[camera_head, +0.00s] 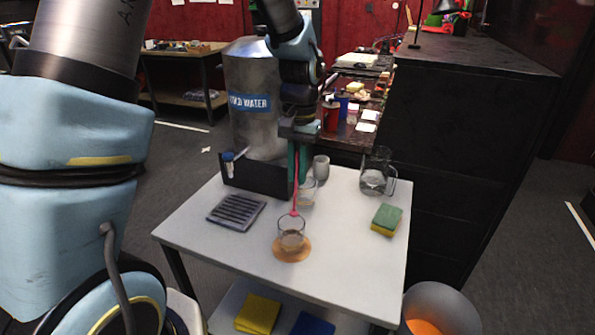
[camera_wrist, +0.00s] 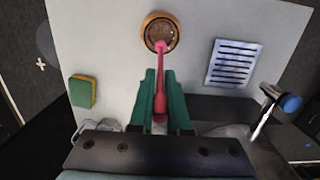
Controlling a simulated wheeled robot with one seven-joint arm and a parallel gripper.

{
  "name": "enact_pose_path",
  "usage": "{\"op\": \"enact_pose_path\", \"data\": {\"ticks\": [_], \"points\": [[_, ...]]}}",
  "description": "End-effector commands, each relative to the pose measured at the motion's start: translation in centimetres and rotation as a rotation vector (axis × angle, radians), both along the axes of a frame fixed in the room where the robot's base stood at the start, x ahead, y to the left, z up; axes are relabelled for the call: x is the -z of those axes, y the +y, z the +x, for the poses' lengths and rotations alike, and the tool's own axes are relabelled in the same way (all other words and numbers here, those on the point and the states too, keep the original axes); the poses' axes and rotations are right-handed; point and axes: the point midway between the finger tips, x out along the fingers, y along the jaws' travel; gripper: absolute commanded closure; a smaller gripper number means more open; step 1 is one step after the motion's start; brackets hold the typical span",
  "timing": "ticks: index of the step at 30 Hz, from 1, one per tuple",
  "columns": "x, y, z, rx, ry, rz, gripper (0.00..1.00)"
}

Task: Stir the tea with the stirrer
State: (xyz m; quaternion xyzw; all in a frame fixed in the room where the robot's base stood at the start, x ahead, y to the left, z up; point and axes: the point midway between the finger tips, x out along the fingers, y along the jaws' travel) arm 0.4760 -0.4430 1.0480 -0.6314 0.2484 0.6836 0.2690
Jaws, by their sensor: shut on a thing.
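My gripper (camera_head: 297,165) is shut on a pink-red stirrer (camera_head: 294,205), which hangs down from the green fingers. In the wrist view the stirrer (camera_wrist: 160,75) runs out from between the gripper fingers (camera_wrist: 160,85) to the glass. The glass of tea (camera_head: 291,236) stands on a round orange-brown coaster (camera_head: 290,255) near the front of the white table. The stirrer's rounded end shows at the rim of the glass in the head view. In the wrist view it overlaps the near edge of the glass (camera_wrist: 158,32). I cannot tell how deep it is.
A slatted drip tray (camera_head: 236,212) lies left of the glass. A sponge (camera_head: 386,220) and a glass jug (camera_head: 376,175) are on the right. A grey cup (camera_head: 320,168) and the metal water tank (camera_head: 252,100) stand behind. The table's front is clear.

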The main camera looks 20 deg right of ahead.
Motion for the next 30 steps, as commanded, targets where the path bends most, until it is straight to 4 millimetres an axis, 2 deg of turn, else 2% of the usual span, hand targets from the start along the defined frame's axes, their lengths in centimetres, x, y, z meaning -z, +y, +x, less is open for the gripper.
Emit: {"op": "enact_pose_path", "data": {"ticks": [17, 26, 30], "points": [[-5.0, 0.0, 0.0, 0.0, -0.001, -0.001, 1.0], [-4.9, 0.0, 0.0, -0.001, 0.0, 0.0, 1.0], [-3.6, 1.4, 1.3, -0.041, 0.002, 0.002, 1.0]]}}
